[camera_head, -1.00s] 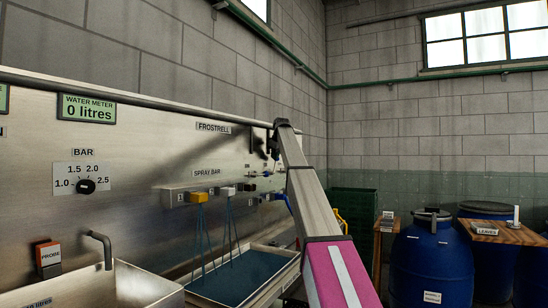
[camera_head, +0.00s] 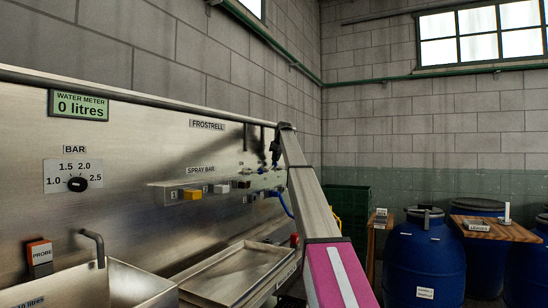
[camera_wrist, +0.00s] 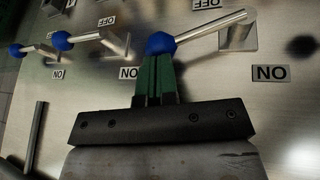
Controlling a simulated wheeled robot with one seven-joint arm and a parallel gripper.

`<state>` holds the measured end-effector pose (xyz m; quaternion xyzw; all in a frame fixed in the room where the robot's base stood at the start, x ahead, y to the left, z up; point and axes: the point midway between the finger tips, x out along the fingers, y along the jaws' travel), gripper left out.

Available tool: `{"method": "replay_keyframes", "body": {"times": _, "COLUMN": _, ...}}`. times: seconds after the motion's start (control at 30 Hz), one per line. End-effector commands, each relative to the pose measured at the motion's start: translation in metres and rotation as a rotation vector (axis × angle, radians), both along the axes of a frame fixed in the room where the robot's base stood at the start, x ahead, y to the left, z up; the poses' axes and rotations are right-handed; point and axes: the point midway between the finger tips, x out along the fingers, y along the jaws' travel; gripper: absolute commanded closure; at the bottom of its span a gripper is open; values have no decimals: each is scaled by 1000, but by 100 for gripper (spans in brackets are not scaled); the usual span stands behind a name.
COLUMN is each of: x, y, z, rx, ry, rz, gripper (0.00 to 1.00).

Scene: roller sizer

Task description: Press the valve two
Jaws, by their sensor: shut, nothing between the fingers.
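My gripper (camera_wrist: 157,72) is shut and empty, its green fingertips at a blue ball knob (camera_wrist: 160,43) on a metal lever (camera_wrist: 212,26) in the wrist view. The tips overlap the knob's lower edge; I cannot tell if they touch. Two more blue-knobbed levers (camera_wrist: 62,40) (camera_wrist: 15,50) are to its left. ON and OFF plates sit near the levers. In the head view, the spray bar panel has a yellow button (camera_head: 192,194), a pale one (camera_head: 221,190) and a dark one (camera_head: 243,184). I cannot read which valve is two. My arm hides part of the levers.
A steel panel (camera_head: 110,130) runs along the left, with a sink (camera_head: 140,288) and spout (camera_head: 96,245) in front. An empty steel tray (camera_head: 235,272) is under the spray bar. Blue barrels (camera_head: 425,260) and a wooden board (camera_head: 500,230) stand at right.

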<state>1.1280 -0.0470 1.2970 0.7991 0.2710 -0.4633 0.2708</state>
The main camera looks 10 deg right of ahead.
Motion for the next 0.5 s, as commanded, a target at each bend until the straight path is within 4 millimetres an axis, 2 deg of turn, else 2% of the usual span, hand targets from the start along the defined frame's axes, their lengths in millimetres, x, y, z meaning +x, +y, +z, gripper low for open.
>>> {"method": "replay_keyframes", "body": {"times": 0.5, "x": 15, "y": -10, "z": -27, "rx": 1, "ry": -1, "rz": 0, "gripper": 100}}
